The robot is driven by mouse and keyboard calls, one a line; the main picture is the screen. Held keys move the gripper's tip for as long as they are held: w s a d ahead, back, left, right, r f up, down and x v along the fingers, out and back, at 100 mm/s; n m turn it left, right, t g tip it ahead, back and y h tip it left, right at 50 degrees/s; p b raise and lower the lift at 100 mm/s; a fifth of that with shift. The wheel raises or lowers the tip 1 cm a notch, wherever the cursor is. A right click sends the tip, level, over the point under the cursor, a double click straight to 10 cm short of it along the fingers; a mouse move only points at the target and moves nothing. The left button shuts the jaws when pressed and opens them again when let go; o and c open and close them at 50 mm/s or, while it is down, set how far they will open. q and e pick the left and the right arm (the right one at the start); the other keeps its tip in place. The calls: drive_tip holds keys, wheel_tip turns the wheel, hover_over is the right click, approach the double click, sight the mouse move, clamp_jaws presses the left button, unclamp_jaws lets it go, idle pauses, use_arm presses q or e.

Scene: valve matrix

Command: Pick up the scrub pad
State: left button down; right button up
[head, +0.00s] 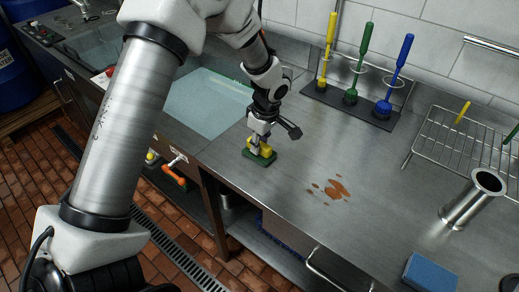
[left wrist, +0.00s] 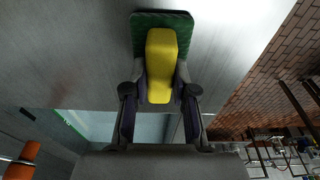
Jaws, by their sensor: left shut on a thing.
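The scrub pad (head: 261,158) has a green base and a yellow block on top. I cannot tell whether the base touches the counter. My right gripper is not in view.
A brown stain (head: 331,189) lies on the counter (head: 300,140). A brush rack (head: 345,103) stands at the back, with a wire rack (head: 455,140) to its right. A metal cylinder (head: 470,203) and a blue block (head: 431,272) are at right. A sink basin (head: 205,100) is at left.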

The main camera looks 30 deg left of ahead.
use_arm(q)
drive_tip(key=shift+w+r+b, duration=0.15)
drive_tip(key=shift+r+b, duration=0.15)
drive_tip(key=shift+r, duration=0.1)
wheel_tip(320, 180, up, 2)
drive_tip(key=shift+r+b, duration=0.15)
drive_tip(key=shift+b, duration=0.2)
drive_tip(key=s+d+b, duration=0.1)
drive_tip(key=s+d, duration=0.2)
drive_tip(key=d, duration=0.1)
drive_tip(key=s+d+r, duration=0.1)
drive_tip(key=s+d, duration=0.2)
drive_tip(key=d, duration=0.1)
drive_tip(key=s+d+b, duration=0.1)
drive_tip(key=s+d, duration=0.1)
drive_tip(key=d, duration=0.3)
drive_tip(key=shift+s+d+r+b, duration=0.1)
drive_tip(key=shift+s+r+b, duration=0.2)
drive_tip(key=shift+s+r, duration=0.1)
